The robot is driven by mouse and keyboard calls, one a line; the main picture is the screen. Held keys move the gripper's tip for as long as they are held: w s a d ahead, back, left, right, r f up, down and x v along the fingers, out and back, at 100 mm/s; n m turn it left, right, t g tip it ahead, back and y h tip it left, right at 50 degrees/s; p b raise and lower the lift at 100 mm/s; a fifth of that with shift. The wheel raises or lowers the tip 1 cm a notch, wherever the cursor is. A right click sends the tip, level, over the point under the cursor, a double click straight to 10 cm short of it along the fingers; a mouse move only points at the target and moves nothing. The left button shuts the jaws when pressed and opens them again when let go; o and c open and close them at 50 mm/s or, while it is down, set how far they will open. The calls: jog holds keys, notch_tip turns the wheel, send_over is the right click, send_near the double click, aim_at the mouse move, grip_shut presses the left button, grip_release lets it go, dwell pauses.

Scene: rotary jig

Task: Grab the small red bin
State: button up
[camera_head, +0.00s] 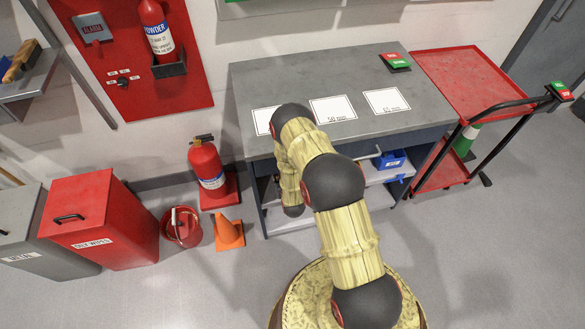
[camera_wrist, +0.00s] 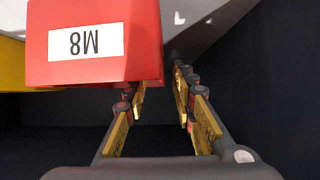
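The small red bin (camera_wrist: 92,68) fills the upper left of the wrist view, with a white label reading "M8" upside down. My gripper (camera_wrist: 160,92) is open, its two fingers apart. The left finger lies partly hidden by the bin's lower right corner; the right finger is to the right of the bin. Nothing shows between the fingers. In the head view my arm reaches down in front of the grey workbench (camera_head: 260,80), and the gripper and the red bin are hidden.
A yellow thing (camera_wrist: 12,65) sits beside the red bin at the left. A blue bin (camera_head: 392,160) stands on the shelf under the bench. A red cart (camera_head: 470,80) stands at the right. An orange cone (camera_head: 229,235) and a red bucket (camera_head: 182,230) are on the floor left.

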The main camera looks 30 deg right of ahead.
jog(key=b+x, duration=0.2)
jog(key=x, duration=0.4)
jog(key=shift+w+a+r, duration=0.15)
jog(key=shift+c, duration=1)
jog(key=c, duration=0.4)
grip_shut()
